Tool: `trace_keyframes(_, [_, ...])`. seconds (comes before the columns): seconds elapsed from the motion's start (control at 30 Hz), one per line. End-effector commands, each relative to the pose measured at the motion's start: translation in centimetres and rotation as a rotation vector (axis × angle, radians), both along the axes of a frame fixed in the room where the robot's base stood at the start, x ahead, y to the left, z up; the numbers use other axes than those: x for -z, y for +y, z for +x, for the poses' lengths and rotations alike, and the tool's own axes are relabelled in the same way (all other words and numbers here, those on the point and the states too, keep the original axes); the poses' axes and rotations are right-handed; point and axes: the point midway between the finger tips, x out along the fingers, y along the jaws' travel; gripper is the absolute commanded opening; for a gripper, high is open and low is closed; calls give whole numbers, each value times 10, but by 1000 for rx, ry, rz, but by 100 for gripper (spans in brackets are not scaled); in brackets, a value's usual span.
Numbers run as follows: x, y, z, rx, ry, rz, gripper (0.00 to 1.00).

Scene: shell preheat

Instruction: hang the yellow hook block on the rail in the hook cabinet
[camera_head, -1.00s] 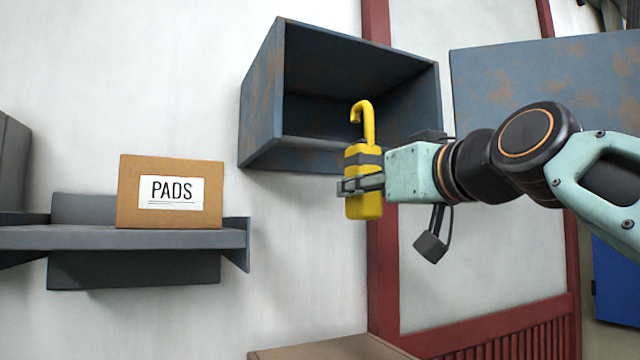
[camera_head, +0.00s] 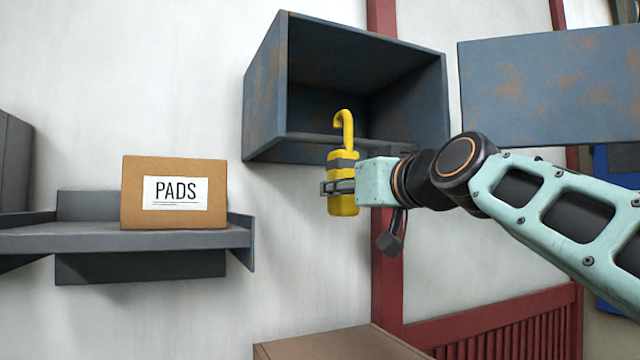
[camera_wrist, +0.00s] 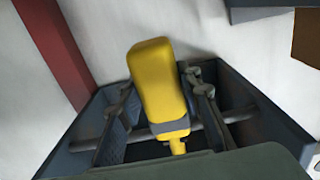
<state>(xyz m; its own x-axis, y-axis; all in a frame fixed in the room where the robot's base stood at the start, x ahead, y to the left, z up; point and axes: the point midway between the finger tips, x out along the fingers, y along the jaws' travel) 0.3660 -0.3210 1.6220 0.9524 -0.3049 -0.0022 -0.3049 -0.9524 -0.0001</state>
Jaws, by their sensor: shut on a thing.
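The yellow hook block (camera_head: 343,207) is upright in my gripper (camera_head: 338,187), its hook at the top and opening to the left. My gripper is shut around the block's middle, below a dark band. The blue-grey hook cabinet (camera_head: 262,95) is open at the front; the hook overlaps its lower front edge in the head view. In the wrist view, the block (camera_wrist: 155,80) sits between the fingers, with the cabinet (camera_wrist: 285,130) behind. A grey bar (camera_wrist: 240,115) crosses the cabinet there and looks like the rail.
The cabinet's rusty blue door (camera_head: 550,90) stands open to the right, above my arm. A grey shelf (camera_head: 100,238) with a PADS box (camera_head: 174,220) is at the left. A brown surface (camera_head: 335,345) lies below. Bare wall separates shelf and cabinet.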

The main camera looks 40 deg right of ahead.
Motion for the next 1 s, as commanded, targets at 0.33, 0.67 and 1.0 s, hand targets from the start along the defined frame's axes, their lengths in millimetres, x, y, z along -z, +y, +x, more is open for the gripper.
trace_keyframes(0.33, [4,-8,23,1,-4,-1,0])
trace_keyframes(0.67, [20,-8,22,1,-3,-1,0])
trace_keyframes(1.0, [20,-8,22,2,-3,-1,0])
